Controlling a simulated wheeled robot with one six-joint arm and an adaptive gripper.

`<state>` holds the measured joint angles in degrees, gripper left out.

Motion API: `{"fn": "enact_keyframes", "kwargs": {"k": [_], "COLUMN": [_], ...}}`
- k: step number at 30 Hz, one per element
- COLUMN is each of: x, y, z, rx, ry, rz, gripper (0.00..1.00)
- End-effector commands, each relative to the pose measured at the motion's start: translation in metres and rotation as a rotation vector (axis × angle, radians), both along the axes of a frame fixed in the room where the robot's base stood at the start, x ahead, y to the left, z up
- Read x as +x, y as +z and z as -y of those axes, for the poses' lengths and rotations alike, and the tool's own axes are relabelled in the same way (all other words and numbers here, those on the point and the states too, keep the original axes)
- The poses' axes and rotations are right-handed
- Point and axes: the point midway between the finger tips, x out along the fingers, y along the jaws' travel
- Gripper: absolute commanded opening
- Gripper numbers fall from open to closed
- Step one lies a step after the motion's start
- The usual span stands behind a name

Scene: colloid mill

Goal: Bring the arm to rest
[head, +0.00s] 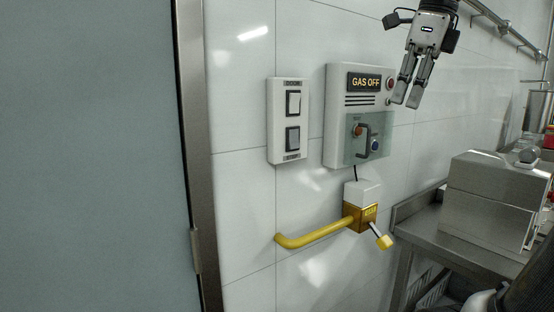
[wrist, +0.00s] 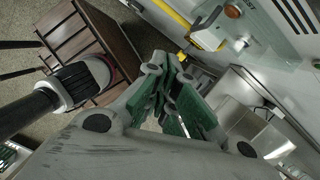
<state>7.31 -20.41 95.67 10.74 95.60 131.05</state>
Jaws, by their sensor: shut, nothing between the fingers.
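My gripper (head: 408,94) hangs from the top right in the head view, its fingers pointing down, in front of the right part of the gas panel (head: 334,120). The fingers are shut with nothing between them. In the wrist view the gripper (wrist: 178,100) also shows closed, with green inner pads. Whether the fingertips touch the panel is hard to tell; they appear apart from it. The panel reads "GAS OFF" and has a clear cover over an orange-red and a blue button.
A door switch plate (head: 288,120) is left of the panel. Below are a yellow pipe (head: 312,234) and a valve (head: 362,216). A steel counter (head: 432,238) with a metal box (head: 488,205) is at right. A wall rail (head: 500,27) runs at upper right. A grey door (head: 90,150) fills the left.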

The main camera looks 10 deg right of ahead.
Motion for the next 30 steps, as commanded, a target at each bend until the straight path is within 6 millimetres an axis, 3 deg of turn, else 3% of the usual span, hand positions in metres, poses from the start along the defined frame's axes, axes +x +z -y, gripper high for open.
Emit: {"fn": "enact_keyframes", "kwargs": {"k": [4, 7, 14, 20, 24, 27, 30], "x": [0.005, 0.018, 0.026, 0.0, -0.032, -0.059, -0.077], "y": [0.001, -0.004, -0.067, -0.136, -0.191, -0.224, -0.239], "z": [0.001, 0.005, 0.018, 0.021, 0.019, 0.016, 0.013], "rx": [-0.035, -0.108, -0.348, -0.566, -0.683, -0.707, -0.704], "ry": [0.164, 0.41, 1.14, 1.784, 2.159, 2.26, 2.281], "rz": [0.051, 0.132, 0.251, 0.29, 0.281, 0.27, 0.27], "gripper": [0.0, 0.0, 0.0, 0.0, 0.0, 0.0, 0.0]}}
